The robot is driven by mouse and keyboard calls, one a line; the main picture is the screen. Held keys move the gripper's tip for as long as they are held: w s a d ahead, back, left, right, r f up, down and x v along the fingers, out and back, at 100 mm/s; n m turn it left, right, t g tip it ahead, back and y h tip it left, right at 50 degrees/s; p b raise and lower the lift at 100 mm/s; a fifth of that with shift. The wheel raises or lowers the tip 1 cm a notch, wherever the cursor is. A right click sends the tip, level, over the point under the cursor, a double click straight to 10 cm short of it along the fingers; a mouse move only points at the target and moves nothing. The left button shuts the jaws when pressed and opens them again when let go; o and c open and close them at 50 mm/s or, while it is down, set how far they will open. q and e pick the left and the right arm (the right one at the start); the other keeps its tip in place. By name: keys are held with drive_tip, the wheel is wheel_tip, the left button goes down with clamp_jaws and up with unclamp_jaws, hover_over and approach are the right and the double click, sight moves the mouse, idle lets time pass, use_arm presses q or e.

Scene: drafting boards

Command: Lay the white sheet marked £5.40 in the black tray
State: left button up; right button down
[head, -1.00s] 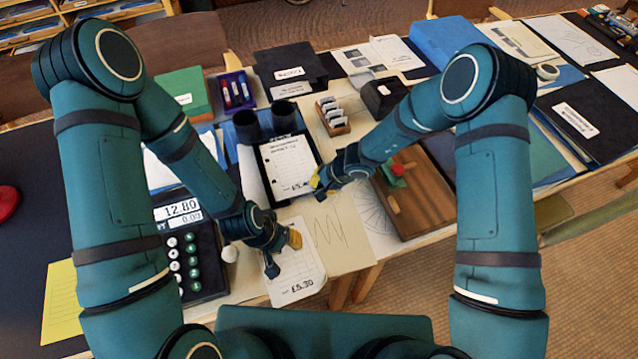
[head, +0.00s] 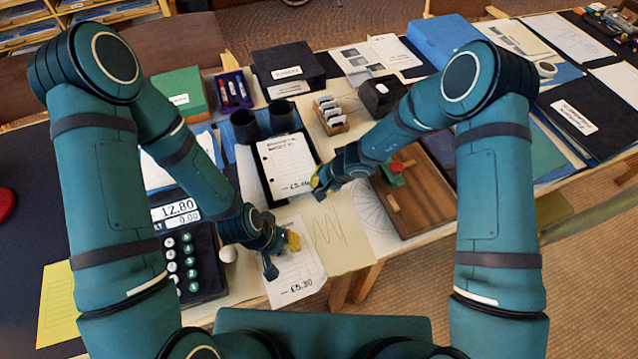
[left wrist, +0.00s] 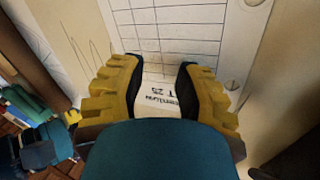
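The white sheet marked £5.40 (head: 283,163) lies in the black tray (head: 312,147), with the tray's dark rim showing around it. My right gripper (head: 319,183) is at the sheet's lower right corner, beside the printed price. Its fingers are small and partly hidden here, so I cannot tell whether they are open or shut. My left gripper (head: 281,250) is over another white sheet, marked £5.30 (head: 296,280), at the table's front. In the left wrist view its yellow-padded fingers (left wrist: 160,95) are apart, with ruled paper (left wrist: 175,35) visible below and beyond them.
Two dark cups (head: 262,122) stand behind the tray. A calculator (head: 185,255) and a small white knob (head: 228,254) are left of my left gripper. A wooden board (head: 425,205) with a red and green item is at the right. A drawn sheet (head: 330,235) lies in front.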

drive_tip(key=shift+s+d+f, duration=0.2)
drive_tip(key=shift+s+f, duration=0.2)
drive_tip(key=shift+f, duration=0.1)
drive_tip(key=c, duration=1.1)
unclamp_jaws()
drive_tip(key=shift+o, duration=0.2)
drive_tip(key=shift+d, duration=0.1)
drive_tip(key=shift+d+r, duration=0.1)
drive_tip(key=shift+r, duration=0.2)
drive_tip(key=a+v, duration=0.1)
drive_tip(key=v, duration=1)
drive_tip(key=shift+w+r, duration=0.3)
drive_tip(key=shift+r, duration=0.45)
drive_tip(key=shift+d, duration=0.1)
